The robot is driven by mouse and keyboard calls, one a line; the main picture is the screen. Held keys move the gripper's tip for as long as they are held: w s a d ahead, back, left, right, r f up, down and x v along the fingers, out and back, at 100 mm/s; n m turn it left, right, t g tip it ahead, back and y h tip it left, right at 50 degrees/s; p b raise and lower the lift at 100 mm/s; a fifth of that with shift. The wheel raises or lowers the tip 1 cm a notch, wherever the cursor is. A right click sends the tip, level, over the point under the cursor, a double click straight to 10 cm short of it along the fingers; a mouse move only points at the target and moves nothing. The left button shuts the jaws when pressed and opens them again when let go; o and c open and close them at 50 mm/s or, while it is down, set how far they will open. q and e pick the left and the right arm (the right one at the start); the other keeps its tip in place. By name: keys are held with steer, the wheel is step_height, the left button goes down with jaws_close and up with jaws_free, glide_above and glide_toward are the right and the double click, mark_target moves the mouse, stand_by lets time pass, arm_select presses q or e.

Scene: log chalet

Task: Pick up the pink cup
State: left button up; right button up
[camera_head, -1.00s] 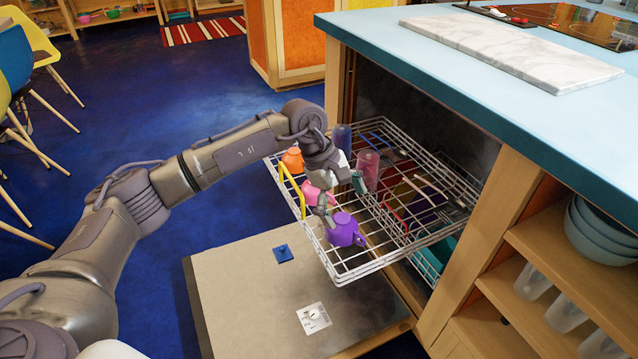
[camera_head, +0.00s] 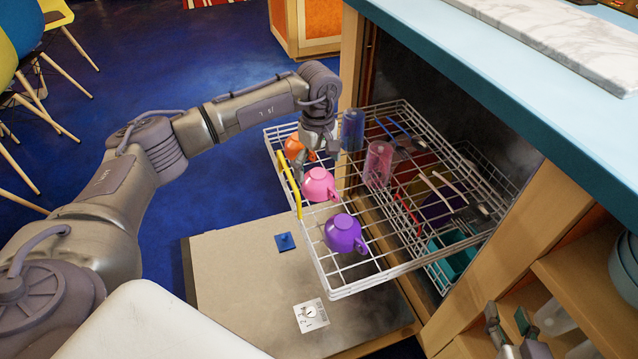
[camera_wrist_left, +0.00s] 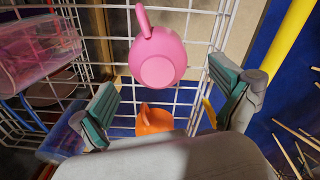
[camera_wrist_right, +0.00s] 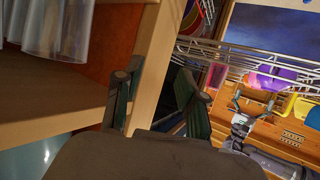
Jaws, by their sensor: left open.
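The pink cup (camera_head: 320,184) lies upside down in the upper dishwasher rack (camera_head: 345,285), between an orange cup (camera_head: 294,146) and a purple cup (camera_head: 343,233). My left gripper (camera_head: 318,165) is over the rack by the orange and pink cups, open and empty. In the left wrist view, the pink cup (camera_wrist_left: 158,62) is just beyond the open fingers (camera_wrist_left: 165,102), handle pointing up in the picture. The orange cup (camera_wrist_left: 152,120) shows between the fingers, partly hidden by the gripper. My right gripper (camera_head: 515,330) is low at the right by the shelves, open and empty.
Blue (camera_head: 352,130) and pink-tinted (camera_head: 378,163) tumblers stand deeper in the rack. A yellow handle (camera_head: 289,184) edges its left side. The open dishwasher door (camera_head: 240,275) lies below. The counter (camera_head: 500,70) overhangs at right. Wooden shelves (camera_head: 590,285) stand near my right gripper.

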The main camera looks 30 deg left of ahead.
mark_target(319, 173)
arm_select(q)
steer(key=f+b, duration=0.1)
steer(key=f, duration=0.4)
steer(key=shift+w+b, duration=0.2)
steer(key=shift+b, duration=0.15)
steer(key=shift+f, duration=0.15)
arm_select(e)
step_height(319, 173, up, 7)
steer(key=w+a+t+y, duration=0.1)
steer(key=w+t, duration=0.1)
steer(key=t, duration=0.2)
steer(key=shift+a+y, duration=0.3)
arm_select(q)
steer(key=shift+c, duration=0.3)
arm_select(e)
steer(key=shift+w, duration=0.1)
arm_select(q)
steer(key=c, duration=1)
